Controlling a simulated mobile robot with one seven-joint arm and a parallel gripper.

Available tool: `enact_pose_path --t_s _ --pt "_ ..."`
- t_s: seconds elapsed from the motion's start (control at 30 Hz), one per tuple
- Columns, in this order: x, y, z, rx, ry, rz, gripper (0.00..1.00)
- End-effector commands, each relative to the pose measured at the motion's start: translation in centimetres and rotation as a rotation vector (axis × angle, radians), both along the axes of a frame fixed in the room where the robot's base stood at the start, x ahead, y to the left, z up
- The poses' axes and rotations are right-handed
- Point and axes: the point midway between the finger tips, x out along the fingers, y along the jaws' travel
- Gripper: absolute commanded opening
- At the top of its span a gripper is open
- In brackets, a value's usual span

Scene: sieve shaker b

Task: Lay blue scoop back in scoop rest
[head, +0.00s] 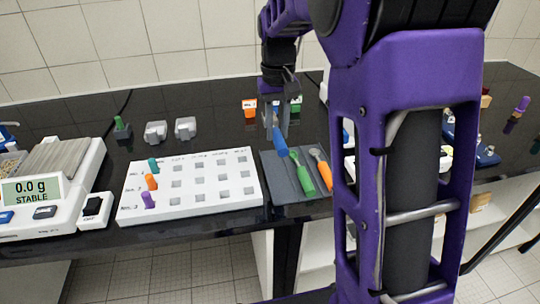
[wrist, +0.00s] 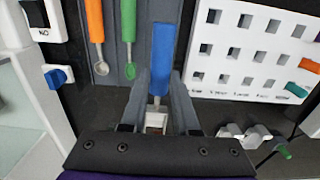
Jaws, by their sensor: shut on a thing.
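The blue scoop (wrist: 163,50) is between the fingers of my gripper (wrist: 160,88), which is shut on it. In the wrist view its blue handle points away from me and its pale bowl end shows between the fingers. In the head view the blue handle (head: 280,146) slants down over the back of the dark grey scoop rest (head: 282,185), below my gripper (head: 275,118). A green scoop (head: 303,174) and an orange scoop (head: 322,172) lie in the rest, right of the blue one. I cannot tell whether the blue scoop touches the rest.
A white rack (head: 215,203) with square holes and several coloured pegs stands left of the rest. A balance (head: 45,190) is at far left. Small grey holders (head: 185,128) and an orange labelled block (head: 250,108) stand behind. My arm hides the table right of the rest.

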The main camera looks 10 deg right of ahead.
Motion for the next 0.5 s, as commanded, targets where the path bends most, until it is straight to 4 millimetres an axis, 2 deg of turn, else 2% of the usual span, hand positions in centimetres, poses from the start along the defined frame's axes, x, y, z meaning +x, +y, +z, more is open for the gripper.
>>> enact_pose_path --t_s 0.07,0.3,0.5 --pt "0.0 0.0 -0.3 0.001 0.001 0.001 0.00" --pt "0.0 0.0 -4.0 0.000 0.004 -0.001 0.00" --pt "-0.1 0.0 -6.1 0.000 0.004 -0.001 0.00"
